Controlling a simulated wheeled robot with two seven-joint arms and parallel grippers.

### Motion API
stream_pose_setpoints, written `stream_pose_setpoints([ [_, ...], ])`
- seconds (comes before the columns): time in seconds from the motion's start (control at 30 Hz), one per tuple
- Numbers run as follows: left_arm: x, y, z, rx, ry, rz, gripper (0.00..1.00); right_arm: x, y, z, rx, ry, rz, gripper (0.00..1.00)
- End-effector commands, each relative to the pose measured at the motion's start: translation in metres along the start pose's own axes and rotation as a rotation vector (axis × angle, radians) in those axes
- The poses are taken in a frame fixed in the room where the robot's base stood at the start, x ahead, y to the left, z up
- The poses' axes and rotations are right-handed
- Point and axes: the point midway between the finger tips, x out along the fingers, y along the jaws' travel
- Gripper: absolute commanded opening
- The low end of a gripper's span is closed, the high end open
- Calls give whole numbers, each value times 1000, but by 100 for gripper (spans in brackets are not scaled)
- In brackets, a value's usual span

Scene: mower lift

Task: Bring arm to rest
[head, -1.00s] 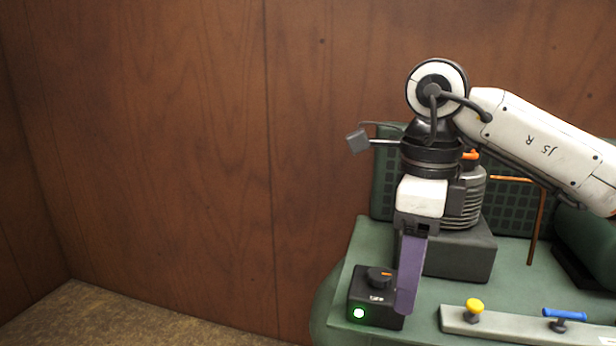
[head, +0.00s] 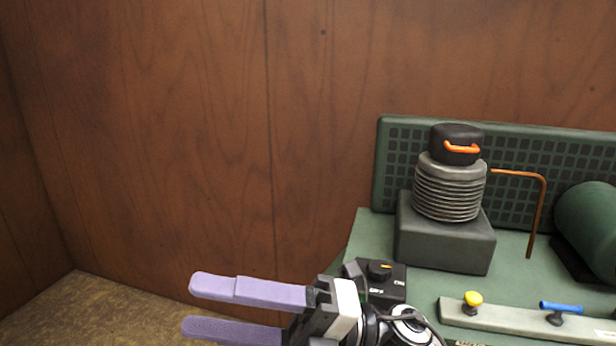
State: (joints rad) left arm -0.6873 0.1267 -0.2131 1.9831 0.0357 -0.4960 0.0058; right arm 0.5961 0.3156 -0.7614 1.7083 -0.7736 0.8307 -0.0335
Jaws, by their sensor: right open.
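My right gripper (head: 250,312) is at the bottom middle of the head view, with two long purple fingers pointing left. The fingers are apart, with nothing between them. The gripper is in front of and left of the green machine (head: 350,235). A black switch box (head: 388,283) with a knob stands on the machine's front left corner, partly hidden behind my gripper and wrist. My left gripper is not in view.
The machine carries a ribbed grey engine (head: 450,188) with a black cap and orange handle, a copper pipe (head: 541,205) and a green cylinder (head: 590,230). A pale bar (head: 510,325) holds yellow and blue knobs. A wooden wall (head: 180,140) stands behind.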

Motion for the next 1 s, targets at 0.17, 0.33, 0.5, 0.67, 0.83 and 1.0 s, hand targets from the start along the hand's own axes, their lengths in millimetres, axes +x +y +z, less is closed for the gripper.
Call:
stream_pose_setpoints([
  [0.17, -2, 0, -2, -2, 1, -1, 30, -63, -24, 50, 368, -495, 233, 55],
  [0.33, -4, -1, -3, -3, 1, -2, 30, -163, -98, 60, 730, -962, 355, 55],
  [0.5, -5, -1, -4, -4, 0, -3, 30, -252, -180, 13, 1045, -1342, 396, 55],
  [0.67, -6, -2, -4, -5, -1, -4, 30, -316, -244, -66, 1313, -1646, 394, 55],
  [0.83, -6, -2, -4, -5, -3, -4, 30, -354, -284, -149, 1525, -1873, 370, 55],
  [1.0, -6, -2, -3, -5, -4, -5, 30, -367, -298, -193, 1627, -1977, 351, 55],
])
